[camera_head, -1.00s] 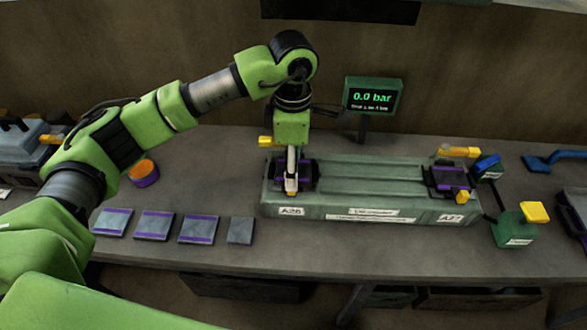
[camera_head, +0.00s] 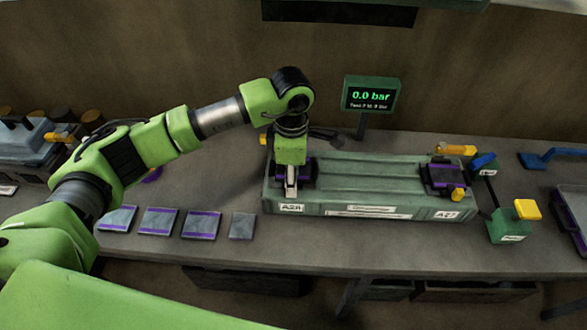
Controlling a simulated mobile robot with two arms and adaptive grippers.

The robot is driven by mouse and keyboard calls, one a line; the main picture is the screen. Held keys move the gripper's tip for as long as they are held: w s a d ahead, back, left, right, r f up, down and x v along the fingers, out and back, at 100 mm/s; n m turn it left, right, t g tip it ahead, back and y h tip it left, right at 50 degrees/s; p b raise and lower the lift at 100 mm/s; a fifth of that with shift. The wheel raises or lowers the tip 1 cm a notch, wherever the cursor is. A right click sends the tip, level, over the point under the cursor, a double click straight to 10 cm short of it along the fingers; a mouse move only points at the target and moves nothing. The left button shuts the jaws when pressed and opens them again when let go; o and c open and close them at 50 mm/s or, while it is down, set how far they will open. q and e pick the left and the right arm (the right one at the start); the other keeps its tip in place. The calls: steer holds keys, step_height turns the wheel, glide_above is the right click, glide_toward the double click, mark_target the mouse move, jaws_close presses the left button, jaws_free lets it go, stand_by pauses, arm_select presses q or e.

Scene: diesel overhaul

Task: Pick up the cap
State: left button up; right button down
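My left gripper (camera_head: 291,190) points down over the left end of the long green block (camera_head: 375,182), beside a dark clamp with purple edges (camera_head: 308,172). I cannot tell whether its fingers are open or hold anything. No part is clearly recognisable as the cap. A small round purple piece (camera_head: 153,175) on the bench, orange-topped in the earlier frame, may be it; my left arm hides most of it. My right gripper is not in view.
Several flat grey plates (camera_head: 158,220) lie along the bench front. A second clamp (camera_head: 442,175) sits at the block's right end. A display reading 0.0 bar (camera_head: 371,95) stands behind. Green boxes with yellow (camera_head: 526,210) and blue (camera_head: 484,160) levers stand at right.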

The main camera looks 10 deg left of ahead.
arm_select(q)
steer(key=shift+w+r, duration=0.1)
steer(key=shift+r, duration=0.4)
steer(key=shift+s+r+b, duration=0.2)
steer(key=shift+r+b, duration=0.4)
steer(key=shift+r, duration=0.6)
steer(key=s+d+r+b, duration=0.2)
steer(key=s+r+b, duration=0.2)
steer(key=s+r, duration=0.5)
steer(key=s, duration=0.4)
steer(key=shift+s+d+r, duration=0.3)
steer(key=shift+d, duration=0.05)
steer(key=shift+d, duration=0.1)
